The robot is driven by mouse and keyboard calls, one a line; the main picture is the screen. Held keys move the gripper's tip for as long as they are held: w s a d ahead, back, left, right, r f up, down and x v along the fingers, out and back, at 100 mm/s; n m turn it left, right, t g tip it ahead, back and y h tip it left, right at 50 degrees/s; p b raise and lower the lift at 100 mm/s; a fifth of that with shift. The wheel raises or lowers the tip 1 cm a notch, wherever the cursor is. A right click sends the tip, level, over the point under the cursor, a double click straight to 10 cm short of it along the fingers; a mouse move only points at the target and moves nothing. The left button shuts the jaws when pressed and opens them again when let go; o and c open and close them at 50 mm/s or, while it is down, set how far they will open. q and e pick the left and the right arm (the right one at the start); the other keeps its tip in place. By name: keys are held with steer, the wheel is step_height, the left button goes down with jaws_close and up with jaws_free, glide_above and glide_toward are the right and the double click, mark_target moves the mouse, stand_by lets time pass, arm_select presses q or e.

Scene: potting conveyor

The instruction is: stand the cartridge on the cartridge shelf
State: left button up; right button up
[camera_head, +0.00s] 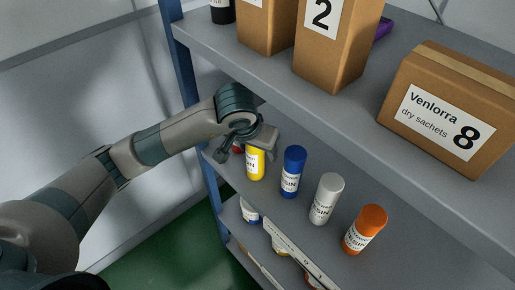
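Several cartridges with white labels stand upright in a row on the middle shelf board (300,236). They are yellow (256,167), blue (293,171), grey (326,199) and orange (364,230). A small red piece (237,147), perhaps another cartridge, shows at the row's left end, mostly hidden by my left gripper. My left gripper (246,148) is in between the shelf boards, beside the red piece and just over the yellow cartridge. I cannot tell whether its fingers touch either one. My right gripper is out of view.
The upper board (350,120) overhangs the row and bears cardboard boxes, one marked 2 (328,38) and one marked 8 (452,110). A blue post (185,75) stands close to my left wrist. More containers (250,211) show on a lower level.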

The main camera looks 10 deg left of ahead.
arm_select(q)
steer(key=shift+s+r+b, duration=0.15)
steer(key=shift+r+b, duration=0.2)
steer(key=shift+b, duration=0.25)
steer(key=s+a+p, duration=0.2)
steer(key=s+p, duration=0.6)
steer(key=s, duration=0.4)
steer(key=shift+a, duration=0.15)
stand_by(1.0)
